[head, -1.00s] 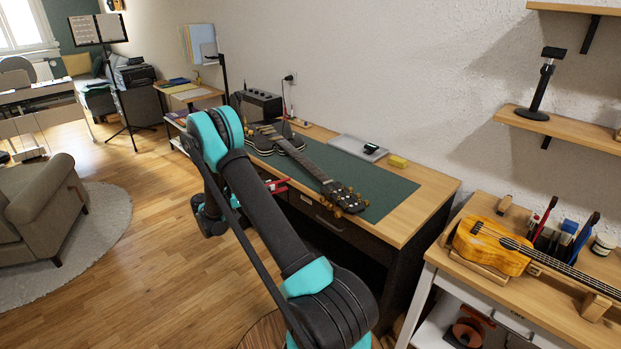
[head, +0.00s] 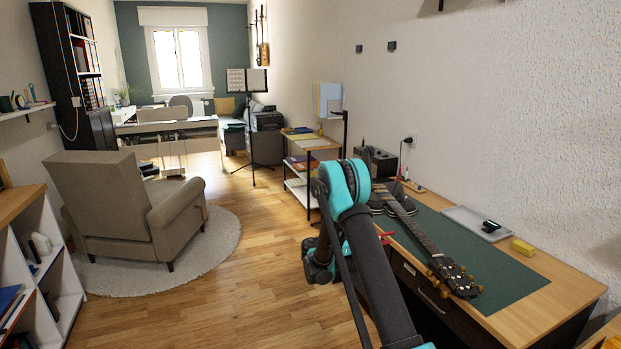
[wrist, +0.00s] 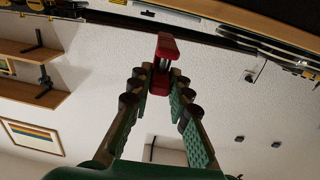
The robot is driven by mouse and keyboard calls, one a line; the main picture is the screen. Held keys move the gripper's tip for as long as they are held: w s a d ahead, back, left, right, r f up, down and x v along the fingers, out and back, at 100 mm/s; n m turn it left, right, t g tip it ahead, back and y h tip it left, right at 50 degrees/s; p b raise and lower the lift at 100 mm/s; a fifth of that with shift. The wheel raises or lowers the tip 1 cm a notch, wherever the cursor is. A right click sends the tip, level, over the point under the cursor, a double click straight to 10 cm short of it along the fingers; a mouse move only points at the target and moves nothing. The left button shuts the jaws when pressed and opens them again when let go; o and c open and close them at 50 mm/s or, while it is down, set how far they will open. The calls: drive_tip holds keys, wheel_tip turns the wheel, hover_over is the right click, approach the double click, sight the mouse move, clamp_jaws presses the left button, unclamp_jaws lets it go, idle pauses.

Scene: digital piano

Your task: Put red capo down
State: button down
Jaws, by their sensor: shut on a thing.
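The red capo (wrist: 166,62) is between the fingertips of my gripper (wrist: 161,80) in the wrist view. My gripper is shut on it. In the head view a small red part of the capo (head: 384,238) shows just right of my arm, by the desk's front edge. My arm hides most of the gripper there. I cannot tell the capo's height against the desk top.
The desk (head: 545,298) bears a green mat (head: 480,250), a dark guitar (head: 425,240), a grey tray (head: 468,222) and a yellow block (head: 522,247). An armchair (head: 130,210) stands on a round rug. Wooden floor between is clear.

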drive_tip(key=w+r+n+t+y, duration=0.6)
drive_tip(key=w+n+t+y, duration=0.15)
drive_tip(key=t, duration=0.25)
drive_tip(key=s+a+r+n+t+y, duration=0.2)
drive_tip(key=a+r+n+y, duration=0.4)
drive_tip(key=y, duration=0.3)
drive_tip(key=shift+s+a+r+n+t+y, duration=0.35)
drive_tip(key=shift+a+n, duration=0.2)
drive_tip(key=shift+a, duration=0.3)
